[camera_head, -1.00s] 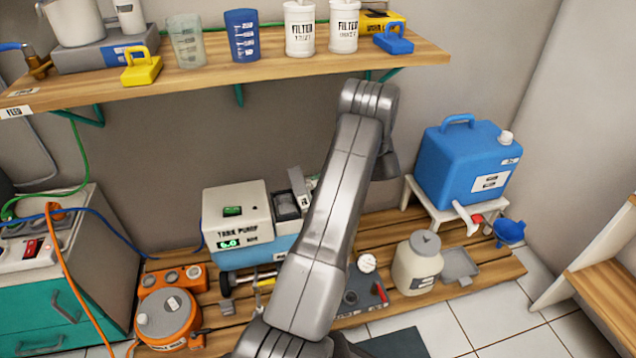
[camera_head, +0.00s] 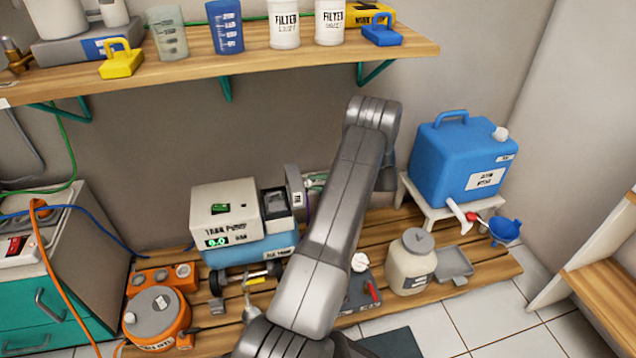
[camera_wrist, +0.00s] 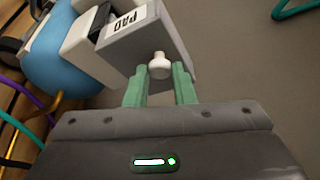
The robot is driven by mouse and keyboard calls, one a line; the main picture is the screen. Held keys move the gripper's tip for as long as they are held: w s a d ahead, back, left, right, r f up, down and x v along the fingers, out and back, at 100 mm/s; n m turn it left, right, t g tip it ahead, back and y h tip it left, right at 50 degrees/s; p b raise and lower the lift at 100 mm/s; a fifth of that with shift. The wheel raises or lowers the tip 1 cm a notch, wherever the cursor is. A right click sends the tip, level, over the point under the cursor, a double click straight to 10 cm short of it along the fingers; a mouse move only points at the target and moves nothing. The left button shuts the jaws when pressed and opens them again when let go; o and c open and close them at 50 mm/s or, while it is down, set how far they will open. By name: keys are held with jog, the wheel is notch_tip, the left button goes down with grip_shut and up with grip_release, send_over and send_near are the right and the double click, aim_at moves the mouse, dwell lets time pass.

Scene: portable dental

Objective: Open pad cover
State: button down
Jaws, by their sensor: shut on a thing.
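The pad cover (camera_wrist: 150,50) is a grey block with a PAD label and a white knob (camera_wrist: 159,66). My gripper (camera_wrist: 160,84) has green fingers, one on each side of the knob, and is shut on it. In the head view the cover (camera_head: 294,187) stands raised and nearly upright at the right side of the dark recess (camera_head: 275,203) on the tank pump (camera_head: 225,208).
A shelf (camera_head: 300,57) with cups and filter jars hangs above. A blue jug (camera_head: 460,165) stands right on a white stand. A cream jar (camera_head: 411,265) and an orange pot (camera_head: 157,318) stand on the slatted bench (camera_head: 480,277). Bare wall lies behind the cover.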

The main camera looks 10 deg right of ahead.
jog(key=c, duration=1.2)
grip_release()
jog(key=shift+c, duration=0.2)
jog(key=p+v, duration=0.3)
jog(key=v, duration=1.1)
